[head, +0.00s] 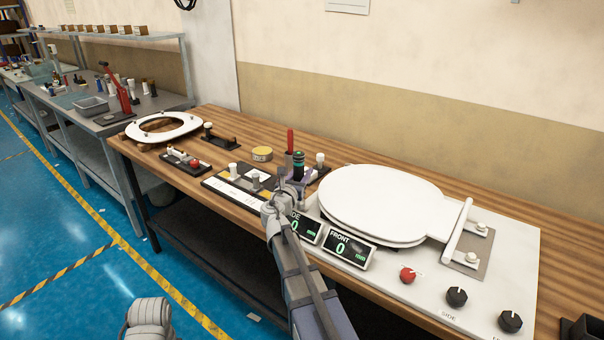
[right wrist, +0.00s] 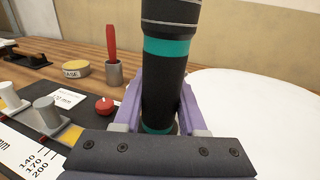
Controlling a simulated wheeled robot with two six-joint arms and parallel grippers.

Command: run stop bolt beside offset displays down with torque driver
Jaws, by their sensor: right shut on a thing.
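My right gripper (head: 292,182) is shut on the torque driver (head: 298,163), a black upright cylinder with teal bands. In the right wrist view the driver (right wrist: 171,75) stands between the purple fingers (right wrist: 160,122), and its lower end is hidden behind the gripper body. The offset displays, SIDE (head: 305,229) and FRONT (head: 345,248), both read 0 in green. They stand in front of the white toilet seat (head: 385,200). The driver is behind and left of the SIDE display, which my arm partly covers. I cannot make out the stop bolt. My left gripper is out of view.
The fixture plate (head: 515,260) carries a red knob (head: 407,274) and black knobs. A scale board (head: 238,192), a yellow tin (head: 262,154) and a cup with a red-handled tool (head: 290,142) are near the driver. A seat ring (head: 163,138) lies at the far left.

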